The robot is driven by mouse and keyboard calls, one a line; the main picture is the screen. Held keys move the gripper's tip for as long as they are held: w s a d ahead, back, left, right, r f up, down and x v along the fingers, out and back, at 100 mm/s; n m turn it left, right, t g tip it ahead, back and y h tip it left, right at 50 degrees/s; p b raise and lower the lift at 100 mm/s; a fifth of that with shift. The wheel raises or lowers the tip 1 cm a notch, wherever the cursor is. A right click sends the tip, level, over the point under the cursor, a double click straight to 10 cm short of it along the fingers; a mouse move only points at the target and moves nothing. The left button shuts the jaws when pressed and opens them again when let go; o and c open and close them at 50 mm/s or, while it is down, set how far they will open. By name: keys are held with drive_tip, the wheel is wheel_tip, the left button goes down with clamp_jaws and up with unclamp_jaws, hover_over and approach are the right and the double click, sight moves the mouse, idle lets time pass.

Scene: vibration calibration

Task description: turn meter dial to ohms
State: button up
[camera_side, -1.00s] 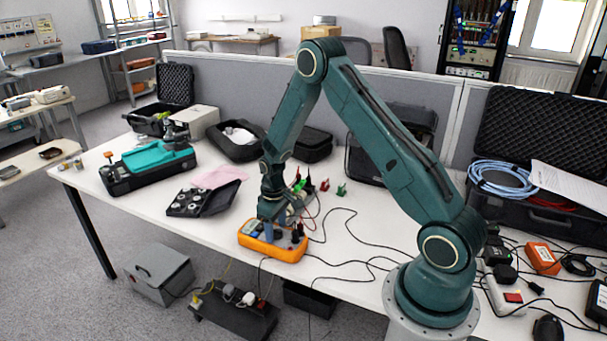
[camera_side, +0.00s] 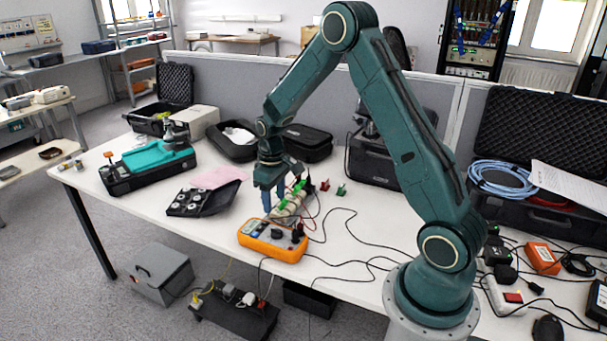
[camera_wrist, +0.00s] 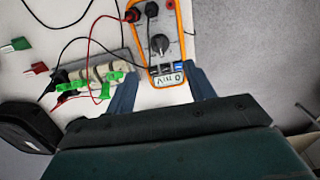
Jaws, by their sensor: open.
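The orange multimeter (camera_side: 272,240) lies face up near the front edge of the white table. Its dark dial (camera_side: 277,234) is on the grey face; in the wrist view the dial (camera_wrist: 160,43) shows as a round knob with a pale pointer mark, but I cannot read its setting. My gripper (camera_side: 275,208) is above and behind the meter, with its fingers pointing down. In the wrist view my gripper (camera_wrist: 163,90) is open and empty, its two blue fingers spread on either side of the meter's display end. The fingers look apart from the dial.
A component board with green clips (camera_side: 290,200) stands just behind the meter. Red and black leads (camera_wrist: 100,35) run to the meter. A black case with round weights (camera_side: 205,198) is to the left. Black cables cross the table at right; the front edge is close.

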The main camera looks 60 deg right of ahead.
sight(277, 230)
drive_tip(key=shift+r, duration=1.8)
drive_tip(key=shift+s, duration=0.1)
drive_tip(key=shift+f, duration=0.1)
drive_tip(key=shift+f, duration=6.8)
drive_tip(key=c, duration=1)
